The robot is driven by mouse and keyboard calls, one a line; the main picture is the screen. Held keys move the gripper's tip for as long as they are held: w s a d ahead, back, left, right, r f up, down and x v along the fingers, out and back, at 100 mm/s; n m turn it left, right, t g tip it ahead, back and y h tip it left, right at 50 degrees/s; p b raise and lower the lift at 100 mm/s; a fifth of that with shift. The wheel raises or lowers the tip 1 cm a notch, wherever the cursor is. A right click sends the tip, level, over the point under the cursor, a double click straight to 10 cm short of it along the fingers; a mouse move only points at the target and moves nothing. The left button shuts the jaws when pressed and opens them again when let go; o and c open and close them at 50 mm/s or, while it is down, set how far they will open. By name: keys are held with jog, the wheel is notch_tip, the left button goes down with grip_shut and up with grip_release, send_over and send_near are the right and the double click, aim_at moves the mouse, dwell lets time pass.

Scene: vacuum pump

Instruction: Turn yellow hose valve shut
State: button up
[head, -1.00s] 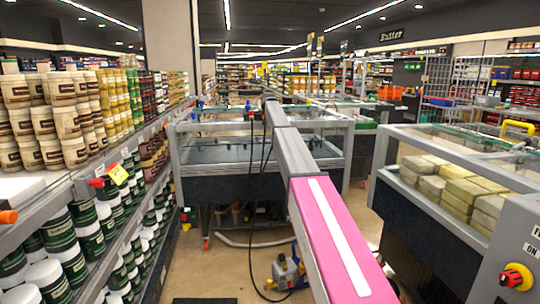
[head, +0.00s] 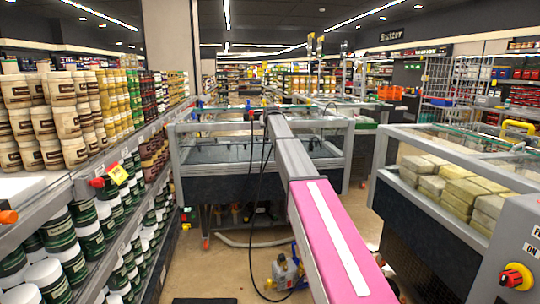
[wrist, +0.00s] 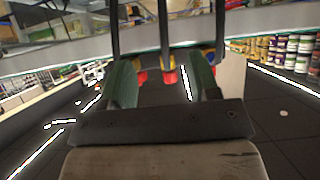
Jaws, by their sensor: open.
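In the wrist view, which looks upside down, my gripper (wrist: 160,72) is open, its two green finger pads well apart. A small part with red and yellow (wrist: 168,73) on a dark vertical rod shows between the fingers. I cannot tell how far in front of the fingertips it is, and nothing looks gripped. Another yellow and blue part (wrist: 210,57) shows behind the right finger. I cannot tell which of these is the yellow hose valve or how its handle is turned. In the head view my gripper is hidden beyond my pink and grey arm.
A grey-framed glass-topped cabinet (head: 240,190) stands ahead. Shelves of jars (head: 85,235) line the left. A cabinet of yellowish blocks (head: 425,225) stands right. Some floor (head: 215,275) is clear left of the pump.

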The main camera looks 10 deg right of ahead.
jog(key=s+f+g, duration=0.2)
jog(key=s+f, duration=0.7)
jog(key=f, duration=0.4)
jog(key=shift+s+f, duration=0.15)
jog(key=shift+s, duration=0.2)
jog(key=w+r+t, duration=0.2)
jog(key=w+r, duration=0.6)
jog(key=r, duration=0.4)
jog(key=w+r+t, duration=0.2)
jog(key=w+r, duration=0.6)
jog(key=r, duration=0.3)
jog(key=shift+n+g+y, duration=0.3)
jog(key=shift+y, duration=0.1)
jog(key=x, duration=1)
jog(key=shift+d+f, duration=0.1)
jog(key=shift+d, duration=0.15)
jog(key=c, duration=0.9)
